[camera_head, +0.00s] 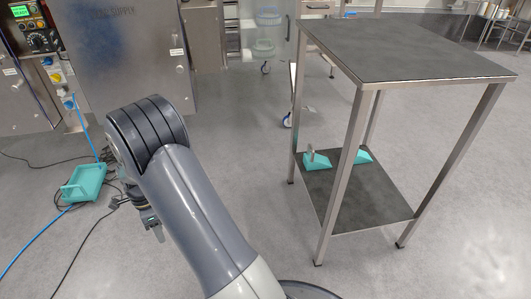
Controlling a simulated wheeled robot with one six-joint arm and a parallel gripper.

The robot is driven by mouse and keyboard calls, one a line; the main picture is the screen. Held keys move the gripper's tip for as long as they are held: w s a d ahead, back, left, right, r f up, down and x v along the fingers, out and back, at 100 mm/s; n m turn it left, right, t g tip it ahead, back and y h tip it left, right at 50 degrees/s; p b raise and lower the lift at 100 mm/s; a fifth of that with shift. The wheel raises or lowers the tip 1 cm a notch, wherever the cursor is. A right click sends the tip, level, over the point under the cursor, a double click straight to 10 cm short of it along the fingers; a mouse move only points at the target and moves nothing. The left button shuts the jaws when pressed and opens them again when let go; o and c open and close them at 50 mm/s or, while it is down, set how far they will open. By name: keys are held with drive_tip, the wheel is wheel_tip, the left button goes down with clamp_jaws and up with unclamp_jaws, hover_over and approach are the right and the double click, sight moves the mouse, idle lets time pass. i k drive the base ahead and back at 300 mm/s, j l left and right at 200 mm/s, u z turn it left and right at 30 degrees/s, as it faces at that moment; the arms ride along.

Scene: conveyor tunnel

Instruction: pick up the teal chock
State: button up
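On the lower shelf (372,200) of a metal-legged table sits a teal wedge-shaped piece (317,162) with a small grey upright part. A second teal wedge-shaped piece (363,156) shows farther right on that shelf, partly hidden by a table leg. Whether the two are separate pieces, I cannot tell for sure. My gripper (153,224) points down at the left, well away from the shelf. Its fingers are small and dark, and I cannot tell whether they are open. No teal piece shows between them.
The table's dark top (410,50) overhangs the shelf, with legs at the corners. A teal tray-like object (84,184) lies on the floor at left, among blue and black cables. A steel cabinet (125,60) stands behind. Floor between my arm and the table is clear.

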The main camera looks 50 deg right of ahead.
sight(312, 160)
drive_tip(key=i+j+z, duration=0.15)
drive_tip(key=i, duration=0.25)
drive_tip(key=i+j+z, duration=0.2)
drive_tip(key=i, duration=0.2)
drive_tip(key=i+z, duration=0.15)
drive_tip(key=z, duration=0.25)
drive_tip(key=i+z, duration=0.15)
drive_tip(key=z, duration=0.3)
drive_tip(key=i+j+z, duration=0.15)
drive_tip(key=z, duration=0.25)
drive_tip(key=i+j+z, duration=0.1)
drive_tip(key=z, duration=0.3)
drive_tip(key=i+j+z, duration=0.1)
drive_tip(key=i+z, duration=0.3)
drive_tip(key=i+j+z, duration=0.15)
drive_tip(key=z, duration=0.25)
drive_tip(key=i+j+z, duration=0.2)
drive_tip(key=z, duration=0.25)
drive_tip(key=i+j+z, duration=0.2)
drive_tip(key=j+z, duration=0.2)
